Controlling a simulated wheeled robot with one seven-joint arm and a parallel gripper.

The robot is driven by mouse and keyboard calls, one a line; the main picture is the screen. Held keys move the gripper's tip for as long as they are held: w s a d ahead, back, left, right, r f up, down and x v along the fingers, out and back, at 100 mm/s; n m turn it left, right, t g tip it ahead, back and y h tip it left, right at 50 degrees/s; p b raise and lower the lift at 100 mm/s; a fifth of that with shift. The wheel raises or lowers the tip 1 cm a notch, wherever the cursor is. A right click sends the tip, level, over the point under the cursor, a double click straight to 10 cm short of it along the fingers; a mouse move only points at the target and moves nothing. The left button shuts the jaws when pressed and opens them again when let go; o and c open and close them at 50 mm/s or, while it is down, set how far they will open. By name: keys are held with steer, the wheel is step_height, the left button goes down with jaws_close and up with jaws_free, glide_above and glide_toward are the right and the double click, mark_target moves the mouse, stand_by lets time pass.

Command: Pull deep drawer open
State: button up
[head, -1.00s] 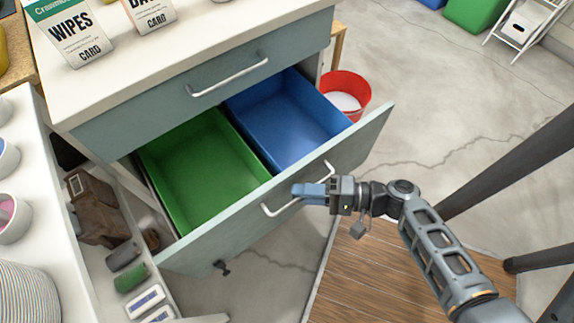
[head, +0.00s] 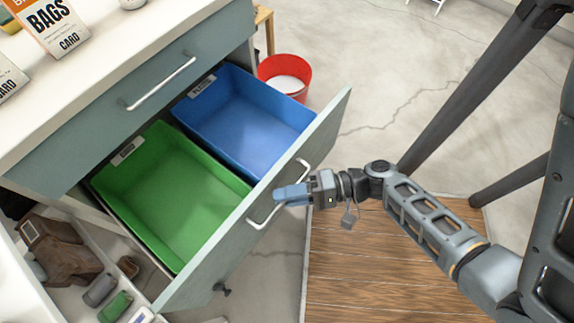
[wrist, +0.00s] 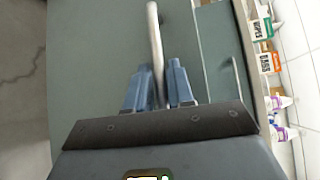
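The deep drawer (head: 327,133) stands far out of the grey-green cabinet, below a closed shallow drawer (head: 90,140). It holds a green bin (head: 170,190) and a blue bin (head: 245,120), with labels visible at their back edges. My gripper (head: 280,195) is at the front of the deep drawer, its blue fingers on the bar handle (head: 301,168). In the wrist view the handle (wrist: 154,35) runs between the two fingers (wrist: 158,85), which sit close on either side of it. The fingers hide the middle of the handle in the head view.
A red bucket (head: 285,72) stands on the floor beside the cabinet. At left, an open compartment holds a brown bag (head: 55,250) and small items. Boxes stand on the white countertop (head: 110,50). Wooden flooring (head: 375,270) lies below my arm, with dark posts at right.

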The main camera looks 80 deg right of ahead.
steer(key=shift+o, duration=0.9)
steer(key=v, duration=0.7)
steer(key=shift+s, duration=0.4)
steer(key=shift+r+p, duration=0.1)
steer(key=shift+p, duration=0.2)
